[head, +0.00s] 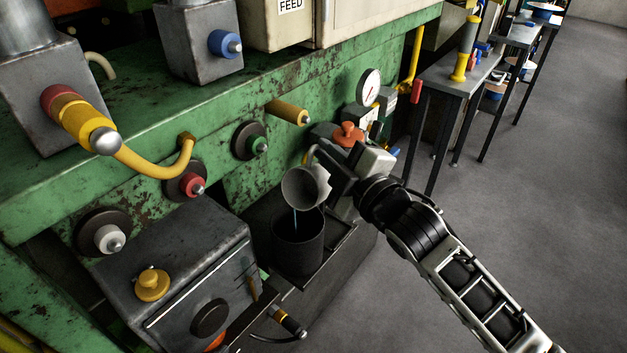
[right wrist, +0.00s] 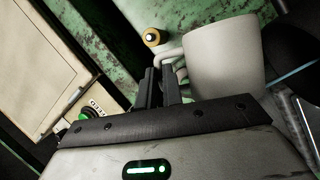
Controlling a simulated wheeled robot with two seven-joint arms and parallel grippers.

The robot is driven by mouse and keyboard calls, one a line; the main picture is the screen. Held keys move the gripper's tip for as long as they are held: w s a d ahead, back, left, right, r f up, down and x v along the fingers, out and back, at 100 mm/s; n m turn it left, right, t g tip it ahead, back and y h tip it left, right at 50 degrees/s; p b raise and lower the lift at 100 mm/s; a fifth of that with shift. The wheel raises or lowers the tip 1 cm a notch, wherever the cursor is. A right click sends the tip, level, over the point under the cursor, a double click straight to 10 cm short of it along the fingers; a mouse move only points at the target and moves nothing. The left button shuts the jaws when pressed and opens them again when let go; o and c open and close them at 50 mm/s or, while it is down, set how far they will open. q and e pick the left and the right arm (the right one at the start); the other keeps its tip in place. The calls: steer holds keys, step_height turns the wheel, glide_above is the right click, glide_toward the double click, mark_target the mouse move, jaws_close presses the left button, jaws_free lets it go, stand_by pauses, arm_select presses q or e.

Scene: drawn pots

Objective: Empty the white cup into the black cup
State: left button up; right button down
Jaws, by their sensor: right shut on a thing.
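The white cup (head: 300,187) looks grey in the head view and is tilted to the left above the black cup. A thin pale blue stream runs from its lip down into the black cup (head: 298,245). The black cup stands upright on a dark ledge. My right gripper (head: 328,160) is shut on the white cup's handle. In the right wrist view the fingers (right wrist: 163,85) close at the handle, and the white cup (right wrist: 222,58) is pale and large beside them. The black cup (right wrist: 292,55) is a dark shape at the right edge. My left gripper is not in view.
A green worn machine (head: 330,110) with knobs runs along behind the cups. A grey box with a yellow knob (head: 152,284) stands left of the black cup. An orange valve handle (head: 347,134) and a gauge (head: 368,87) are close behind my right gripper. Open floor lies right.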

steer(key=shift+s+r, duration=0.1)
steer(key=shift+s, duration=0.05)
stand_by(0.5)
steer(key=shift+s+a+r+n, duration=0.15)
steer(key=shift+n, duration=0.15)
steer(key=shift+s+a+n, duration=0.1)
steer(key=shift+s+n, duration=0.05)
steer(key=shift+n, duration=0.15)
stand_by(0.7)
steer(key=shift+s+r+y, duration=0.1)
steer(key=shift+r+y, duration=0.05)
steer(key=shift+y, duration=0.15)
steer(key=shift+s+a+r+n+t+b, duration=0.2)
steer(key=shift+s+n+t+b, duration=0.1)
steer(key=shift+n, duration=0.2)
stand_by(0.8)
steer(key=shift+s+a, duration=0.1)
stand_by(0.8)
steer(key=shift+s+a+r+n, duration=0.1)
steer(key=shift+s+n, duration=0.1)
steer(key=shift+n, duration=0.2)
steer(key=shift+s+y+b, duration=0.1)
steer(key=shift+y+b, duration=0.2)
stand_by(0.5)
steer(key=shift+s+a+r+n, duration=0.1)
steer(key=shift+s+a+n, duration=0.1)
steer(key=shift+n, duration=0.2)
